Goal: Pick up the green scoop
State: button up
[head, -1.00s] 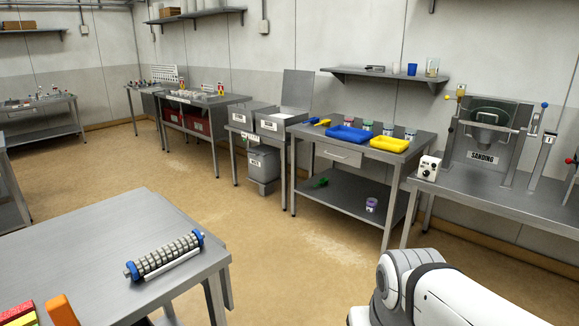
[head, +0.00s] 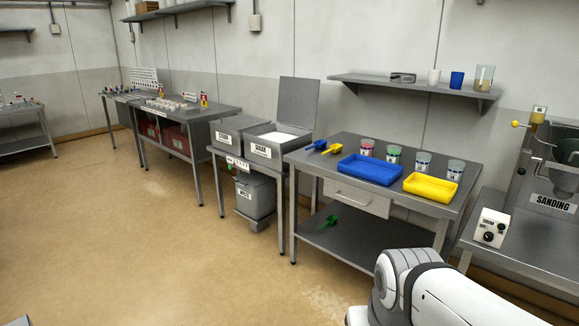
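The green scoop (head: 329,221) lies on the lower shelf (head: 345,245) of the steel table with the drawer, near the shelf's left part. It is small in the head view and its exact pose is hard to make out. My white arm shows at the lower right, in front of the right part of this table. My gripper is out of view, so what it holds is not shown.
A blue tray (head: 370,170), a yellow tray (head: 431,187), several jars and blue and yellow scoops stand on the tabletop above. Bins labelled sugar (head: 262,151) and waste (head: 255,197) stand to the left. The floor (head: 190,240) in front is clear.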

aim_at(332, 220)
jog(key=z, duration=0.05)
jog(key=i, duration=1.6)
jog(key=z, duration=2.5)
jog(key=k, duration=0.45)
jog(key=u, duration=2.1)
